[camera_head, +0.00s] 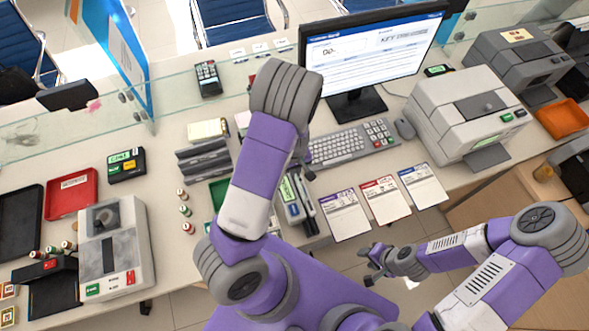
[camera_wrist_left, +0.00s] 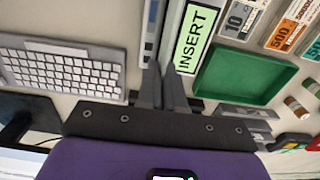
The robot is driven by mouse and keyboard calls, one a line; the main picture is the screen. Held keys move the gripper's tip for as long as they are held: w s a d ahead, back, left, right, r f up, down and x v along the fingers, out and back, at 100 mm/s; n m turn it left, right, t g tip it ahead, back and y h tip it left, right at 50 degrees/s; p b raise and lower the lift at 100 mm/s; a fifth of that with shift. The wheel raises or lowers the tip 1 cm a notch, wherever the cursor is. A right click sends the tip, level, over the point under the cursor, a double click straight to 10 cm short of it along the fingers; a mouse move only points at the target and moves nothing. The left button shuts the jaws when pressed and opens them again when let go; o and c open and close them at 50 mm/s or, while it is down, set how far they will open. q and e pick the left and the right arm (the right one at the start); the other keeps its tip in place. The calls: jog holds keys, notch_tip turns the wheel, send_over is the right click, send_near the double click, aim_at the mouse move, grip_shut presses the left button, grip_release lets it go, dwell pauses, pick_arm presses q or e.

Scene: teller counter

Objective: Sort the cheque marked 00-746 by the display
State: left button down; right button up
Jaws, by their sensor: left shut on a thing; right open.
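My left gripper (camera_head: 304,160) is above the counter, just left of the keyboard, partly hidden by its own arm. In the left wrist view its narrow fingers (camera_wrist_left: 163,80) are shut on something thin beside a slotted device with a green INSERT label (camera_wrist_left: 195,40). The held thing is nearly edge-on; no cheque number is readable. The device's label also shows in the head view (camera_head: 288,190). The display (camera_head: 372,55) is lit with a bank page. Three sheets with purple (camera_head: 343,217), red (camera_head: 385,203) and blue (camera_head: 424,187) headings lie side by side. My right gripper (camera_head: 374,262) is open and empty below them.
A green tray (camera_wrist_left: 245,73) is beside the slotted device. A red tray (camera_head: 73,193) and another machine (camera_head: 117,250) are at left. Glass runs along the back.

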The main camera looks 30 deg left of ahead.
pick_arm(q)
jog(key=shift+r+p, duration=3.4)
jog(key=shift+r, duration=0.4)
